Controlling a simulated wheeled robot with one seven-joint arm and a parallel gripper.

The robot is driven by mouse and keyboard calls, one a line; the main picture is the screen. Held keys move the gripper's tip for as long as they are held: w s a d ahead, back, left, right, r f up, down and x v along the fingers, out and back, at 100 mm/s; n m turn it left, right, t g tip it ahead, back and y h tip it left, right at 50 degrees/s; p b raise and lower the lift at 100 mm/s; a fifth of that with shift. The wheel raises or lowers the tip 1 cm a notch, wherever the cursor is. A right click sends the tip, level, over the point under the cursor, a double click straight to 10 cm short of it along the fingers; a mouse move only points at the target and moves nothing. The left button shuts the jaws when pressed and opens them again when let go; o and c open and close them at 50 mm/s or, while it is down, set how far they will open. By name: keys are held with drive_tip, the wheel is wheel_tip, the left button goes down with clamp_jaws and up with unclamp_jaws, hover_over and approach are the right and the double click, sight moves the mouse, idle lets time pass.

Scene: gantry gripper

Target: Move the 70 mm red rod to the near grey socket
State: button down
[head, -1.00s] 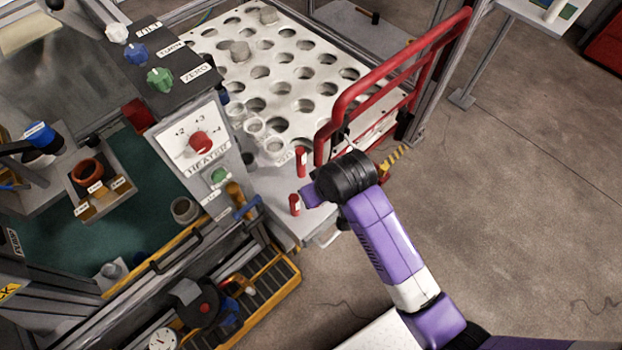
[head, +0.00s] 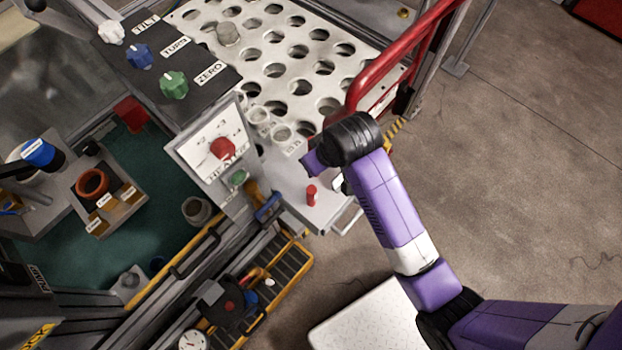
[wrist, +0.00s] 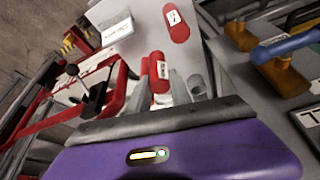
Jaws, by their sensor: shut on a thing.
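In the wrist view my gripper (wrist: 161,78) is shut on a red rod (wrist: 158,66) with a white label. I cannot tell from the views whether the rod is clear of the grey shelf. A second red rod (wrist: 176,24) with a white label stands on the shelf; it also shows in the head view (head: 312,195). The label sizes are too small to read. In the head view my gripper (head: 311,163) is over the shelf, its fingers and held rod largely hidden.
A red rail (head: 390,62) rises close beside my gripper. A control box with a red knob (head: 222,148) stands left of the shelf (head: 325,215). A white perforated plate (head: 290,60) lies behind. A yellow-edged rack (head: 285,275) sits in front of the bay.

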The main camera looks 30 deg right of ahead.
drive_tip(key=shift+w+a+r+n, duration=0.2)
drive_tip(key=shift+r+n, duration=0.1)
drive_tip(key=shift+r, duration=0.2)
wheel_tip(320, 180, up, 11)
drive_tip(key=n+g+y+p, duration=0.2)
drive_tip(key=n+y+p, duration=0.1)
drive_tip(key=n, duration=0.5)
drive_tip(key=b, duration=0.2)
hover_over(314, 182)
drive_tip(key=shift+n, duration=0.4)
wheel_tip(314, 182, down, 20)
drive_tip(key=shift+r, duration=0.1)
drive_tip(key=c, duration=1.2)
unclamp_jaws()
drive_tip(key=shift+o, duration=0.2)
drive_tip(key=v, duration=1.2)
drive_tip(key=shift+s, duration=0.2)
